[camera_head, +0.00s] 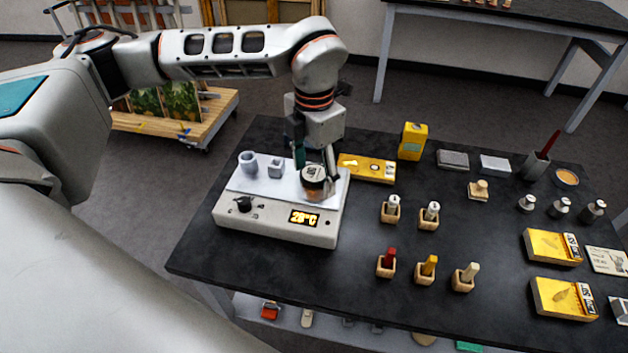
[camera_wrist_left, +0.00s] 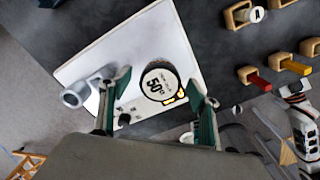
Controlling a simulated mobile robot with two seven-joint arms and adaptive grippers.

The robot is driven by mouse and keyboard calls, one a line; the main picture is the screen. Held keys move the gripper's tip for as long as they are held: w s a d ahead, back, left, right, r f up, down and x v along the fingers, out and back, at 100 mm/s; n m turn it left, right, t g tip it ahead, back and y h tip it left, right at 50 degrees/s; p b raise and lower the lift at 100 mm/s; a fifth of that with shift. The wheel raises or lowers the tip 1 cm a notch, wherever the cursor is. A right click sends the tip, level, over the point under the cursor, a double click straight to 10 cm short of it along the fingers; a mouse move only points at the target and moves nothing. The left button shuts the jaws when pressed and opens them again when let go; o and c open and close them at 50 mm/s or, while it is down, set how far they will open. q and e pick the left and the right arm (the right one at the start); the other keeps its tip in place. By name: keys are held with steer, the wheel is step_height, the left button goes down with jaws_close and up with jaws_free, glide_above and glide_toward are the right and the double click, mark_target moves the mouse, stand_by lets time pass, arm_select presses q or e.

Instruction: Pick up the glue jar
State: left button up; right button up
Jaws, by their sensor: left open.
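The left wrist view shows the jar between the two green-grey fingers, with gaps visible. Whether a finger touches it I cannot tell. My right gripper is not in view.
Small wooden holders (camera_head: 386,264) stand on the dark table (camera_head: 345,290) to the right.

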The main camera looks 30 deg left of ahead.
arm_select(q)
steer(key=shift+f, duration=0.25)
steer(key=c, duration=1.3)
steer(key=shift+c, duration=0.7)
steer(key=shift+r, duration=0.15)
